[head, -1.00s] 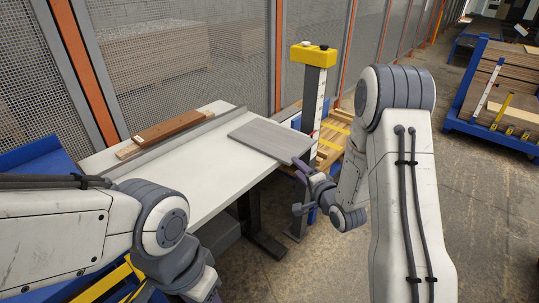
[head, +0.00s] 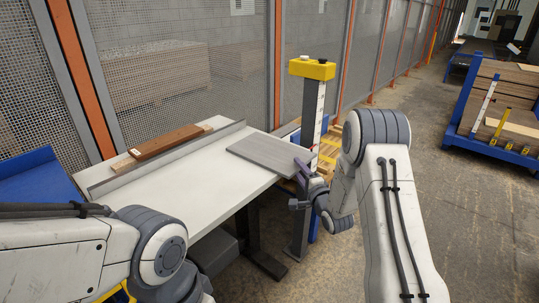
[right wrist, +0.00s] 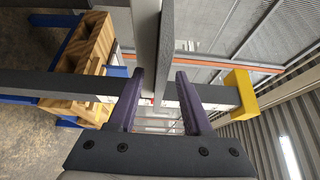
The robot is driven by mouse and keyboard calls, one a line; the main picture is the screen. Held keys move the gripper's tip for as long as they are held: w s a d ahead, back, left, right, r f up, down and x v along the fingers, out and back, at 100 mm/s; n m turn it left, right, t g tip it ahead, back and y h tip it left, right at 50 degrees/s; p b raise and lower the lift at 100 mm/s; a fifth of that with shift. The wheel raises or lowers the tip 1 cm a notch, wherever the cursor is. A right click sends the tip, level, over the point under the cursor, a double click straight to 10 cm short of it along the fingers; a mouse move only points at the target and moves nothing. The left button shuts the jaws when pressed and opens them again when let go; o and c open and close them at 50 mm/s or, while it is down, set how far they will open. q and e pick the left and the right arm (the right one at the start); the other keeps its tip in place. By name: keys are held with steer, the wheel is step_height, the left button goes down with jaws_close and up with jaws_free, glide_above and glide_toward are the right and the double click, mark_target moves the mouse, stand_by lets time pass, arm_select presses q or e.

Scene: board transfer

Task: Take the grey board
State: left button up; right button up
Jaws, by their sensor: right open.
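The grey board (head: 268,153) lies flat on the right end of the white table (head: 178,192) in the head view, with its right end sticking out past the table edge. My right gripper (head: 302,178) is at that overhanging end. In the right wrist view the board (right wrist: 165,45) shows edge-on as a dark grey strip between the two purple fingers of the right gripper (right wrist: 162,85). The fingers stand apart, with gaps beside the board. My left arm is at the lower left of the head view; its gripper is out of frame.
A brown board (head: 165,141) lies behind a metal fence (head: 165,160) at the table's back. A post with a yellow top (head: 312,69) stands close behind my right gripper, beside a wooden pallet (head: 329,153). A blue rack (head: 492,147) stands far right. Floor on the right is clear.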

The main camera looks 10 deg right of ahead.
steer(key=shift+w+a, duration=0.1)
steer(key=shift+w, duration=0.35)
steer(key=shift+c, duration=0.3)
jaws_close()
stand_by(0.8)
steer(key=shift+r, duration=0.1)
